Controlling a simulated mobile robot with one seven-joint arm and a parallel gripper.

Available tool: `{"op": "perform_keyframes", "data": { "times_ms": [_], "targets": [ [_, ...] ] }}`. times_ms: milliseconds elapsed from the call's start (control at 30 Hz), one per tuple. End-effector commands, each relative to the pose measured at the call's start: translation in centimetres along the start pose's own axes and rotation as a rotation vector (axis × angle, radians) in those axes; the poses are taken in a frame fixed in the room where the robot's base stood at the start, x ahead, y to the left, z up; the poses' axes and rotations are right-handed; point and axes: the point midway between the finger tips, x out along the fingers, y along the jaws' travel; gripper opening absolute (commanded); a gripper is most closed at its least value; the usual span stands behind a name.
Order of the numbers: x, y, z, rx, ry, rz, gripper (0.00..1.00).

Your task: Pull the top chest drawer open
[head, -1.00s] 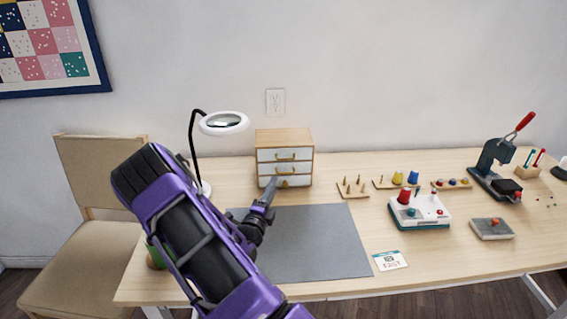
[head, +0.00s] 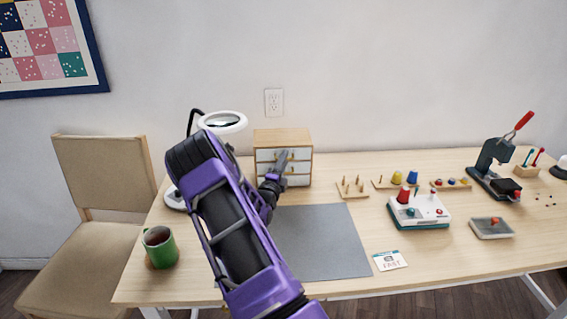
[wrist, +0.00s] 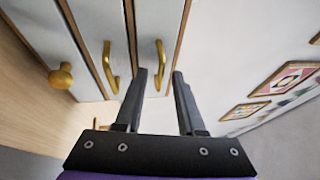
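The small wooden chest (head: 283,136) stands at the back of the table, with pale drawer fronts that look closed. In the wrist view it appears turned sideways, its wooden top edge to the right. The top drawer's brass handle (wrist: 160,66) shows there between the fingertips, which look just short of it; contact cannot be told. My gripper (wrist: 160,76) is open with nothing between its fingers. In the head view my gripper (head: 281,158) is in front of the upper drawers and partly hides them. The middle drawer's brass handle (wrist: 110,70) is left of the fingers.
A brass knob (wrist: 61,76) sticks out on a lower drawer. A white ring magnifier lamp (head: 222,122) stands left of the chest, behind my arm. A green mug (head: 161,249) is at the table's left. A grey mat (head: 325,245) lies clear in front.

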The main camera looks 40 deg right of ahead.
Motion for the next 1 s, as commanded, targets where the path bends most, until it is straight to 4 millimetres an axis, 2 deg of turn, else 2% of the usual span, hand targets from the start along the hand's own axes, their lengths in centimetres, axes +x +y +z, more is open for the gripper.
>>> {"op": "perform_keyframes", "data": {
  "times_ms": [33,233,1000],
  "targets": [
    [-0.01,0.0,-0.01,0.0,0.0,0.0,0.35],
    [-0.03,0.0,-0.01,0.0,0.0,0.0,0.0],
    [-0.04,0.0,-0.02,0.001,0.001,0.0,0.0]
  ]
}}
